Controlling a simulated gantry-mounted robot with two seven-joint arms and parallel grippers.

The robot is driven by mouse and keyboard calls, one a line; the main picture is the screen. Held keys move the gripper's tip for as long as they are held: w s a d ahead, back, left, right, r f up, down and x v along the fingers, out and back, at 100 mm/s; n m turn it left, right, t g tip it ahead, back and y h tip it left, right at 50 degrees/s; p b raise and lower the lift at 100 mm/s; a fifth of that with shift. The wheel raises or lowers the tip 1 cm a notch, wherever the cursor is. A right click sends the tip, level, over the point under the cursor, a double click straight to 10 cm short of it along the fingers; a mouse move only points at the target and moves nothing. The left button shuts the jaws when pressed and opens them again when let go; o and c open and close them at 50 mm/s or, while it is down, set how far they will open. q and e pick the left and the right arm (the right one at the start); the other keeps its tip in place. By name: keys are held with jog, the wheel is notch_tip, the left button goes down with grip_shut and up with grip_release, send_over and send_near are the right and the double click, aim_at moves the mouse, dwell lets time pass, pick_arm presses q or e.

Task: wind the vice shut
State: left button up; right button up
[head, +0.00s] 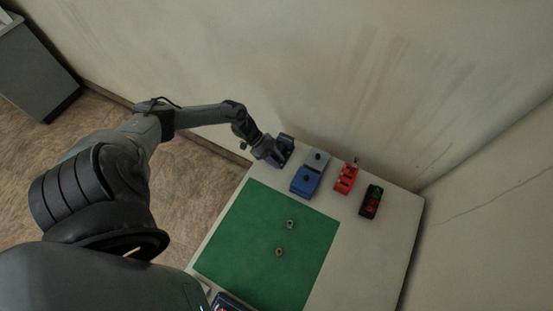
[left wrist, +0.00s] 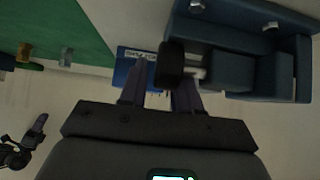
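The vice (head: 286,144) is a small dark blue block at the table's back left corner, partly hidden by my left gripper (head: 268,151). In the left wrist view the vice (left wrist: 262,45) fills the upper right, with a black handle knob (left wrist: 171,64) on a short metal spindle (left wrist: 196,72) at its side. The two fingers of my left gripper (left wrist: 160,88) stand apart. The knob lies just beyond the fingertips, overlapping the right finger; I cannot tell whether they touch. The jaw opening is hard to judge.
A blue and grey device (head: 309,172), a red device (head: 347,177) and a dark device (head: 371,201) stand right of the vice. Two small fittings (head: 290,224) (head: 279,252) lie on the green mat (head: 240,240). A wall rises behind.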

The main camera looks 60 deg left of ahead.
pick_arm(q)
jog(key=shift+a+r, duration=0.1)
jog(key=v, duration=1)
jog(key=shift+s+a+r+p, duration=0.15)
jog(key=shift+s+r+p, duration=0.05)
jog(key=shift+p, duration=0.1)
